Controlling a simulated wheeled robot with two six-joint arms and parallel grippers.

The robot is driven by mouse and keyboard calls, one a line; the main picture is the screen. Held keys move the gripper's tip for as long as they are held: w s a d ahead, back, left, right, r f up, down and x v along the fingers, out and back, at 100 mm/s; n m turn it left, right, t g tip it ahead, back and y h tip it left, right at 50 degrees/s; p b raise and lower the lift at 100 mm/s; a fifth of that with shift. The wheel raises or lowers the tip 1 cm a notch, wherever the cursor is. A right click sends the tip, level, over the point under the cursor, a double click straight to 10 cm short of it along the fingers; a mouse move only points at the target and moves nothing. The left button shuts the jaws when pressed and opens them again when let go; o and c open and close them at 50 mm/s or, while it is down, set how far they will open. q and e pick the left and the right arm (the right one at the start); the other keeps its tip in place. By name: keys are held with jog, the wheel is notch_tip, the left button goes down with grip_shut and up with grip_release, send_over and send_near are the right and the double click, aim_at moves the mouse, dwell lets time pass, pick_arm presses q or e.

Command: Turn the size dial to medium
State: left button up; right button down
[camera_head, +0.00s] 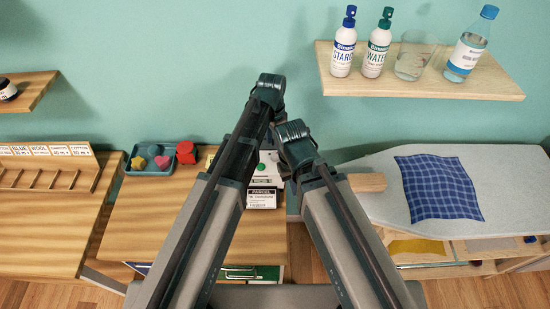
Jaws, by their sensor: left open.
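My left arm comes in from the lower left, and my left gripper (283,166) shows only as a small dark part between my two arms, largely covered by them. It is open, with nothing seen in it. My right arm crosses in front from the lower right; its gripper cannot be made out. I cannot pick out a size dial for certain. A white unit with a green dot (266,168) is partly hidden behind my arms on the wooden cabinet (150,215), near the left gripper. Any dial setting is unreadable.
A blue tray (135,171) with coloured pieces and a red object (185,152) stand left on the cabinet. A parcel label (262,197) lies near the arms. At right, an ironing board (385,200) holds a blue checked cloth (438,187). A shelf (420,88) carries bottles.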

aim_at(275, 154)
pick_arm(q)
notch_tip(275, 154, down, 4)
jog(key=b, duration=0.3)
jog(key=shift+s+f, duration=0.1)
jog(key=shift+f, duration=0.1)
grip_shut()
